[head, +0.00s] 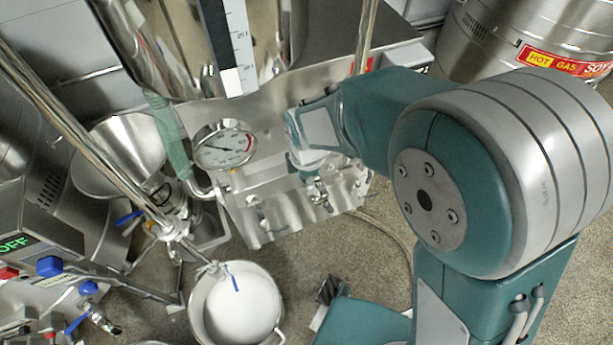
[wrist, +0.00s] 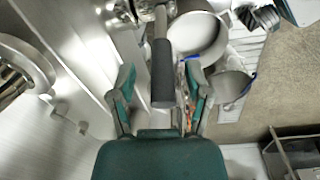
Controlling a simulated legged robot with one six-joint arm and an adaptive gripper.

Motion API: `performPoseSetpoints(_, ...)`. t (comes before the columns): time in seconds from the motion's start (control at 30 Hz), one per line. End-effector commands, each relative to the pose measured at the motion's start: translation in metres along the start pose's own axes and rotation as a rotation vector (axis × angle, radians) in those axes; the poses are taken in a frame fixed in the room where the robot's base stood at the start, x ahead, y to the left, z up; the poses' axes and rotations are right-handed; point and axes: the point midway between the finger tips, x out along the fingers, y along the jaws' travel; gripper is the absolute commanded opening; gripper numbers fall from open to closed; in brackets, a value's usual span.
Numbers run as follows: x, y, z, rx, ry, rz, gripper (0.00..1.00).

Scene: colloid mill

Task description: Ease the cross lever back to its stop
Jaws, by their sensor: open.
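The cross lever shows in the wrist view as a dark grey cylindrical grip (wrist: 162,78) on a metal stem, running up to a steel fitting at the top edge. My gripper (wrist: 160,74) is open, with one teal finger on each side of the grip. Gaps show between the grip and both fingers, and I see no contact. In the head view, my arm reaches in from the right to the machine's front, and my fingers cannot be made out. Steel fittings (head: 318,188) show below my wrist there, but I cannot tell the lever among them.
A round pressure gauge (head: 224,145) is left of my wrist. A steel pot (head: 202,296) stands on the floor below. A funnel (head: 118,150) and blue-handled valves (head: 50,266) are at the left. A kettle (head: 490,45) is at the upper right.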

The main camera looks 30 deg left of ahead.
Motion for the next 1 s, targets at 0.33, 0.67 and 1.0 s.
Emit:
performPoseSetpoints(0.33, 0.0068, -0.0005, 0.0006, 0.001, 0.001, 0.001, 0.64)
performPoseSetpoints(0.67, 0.0070, 0.0000, 0.0001, 0.001, 0.000, 0.001, 0.00)
performPoseSetpoints(1.0, 0.0096, -0.0006, -0.0068, -0.007, -0.051, 0.010, 0.00)
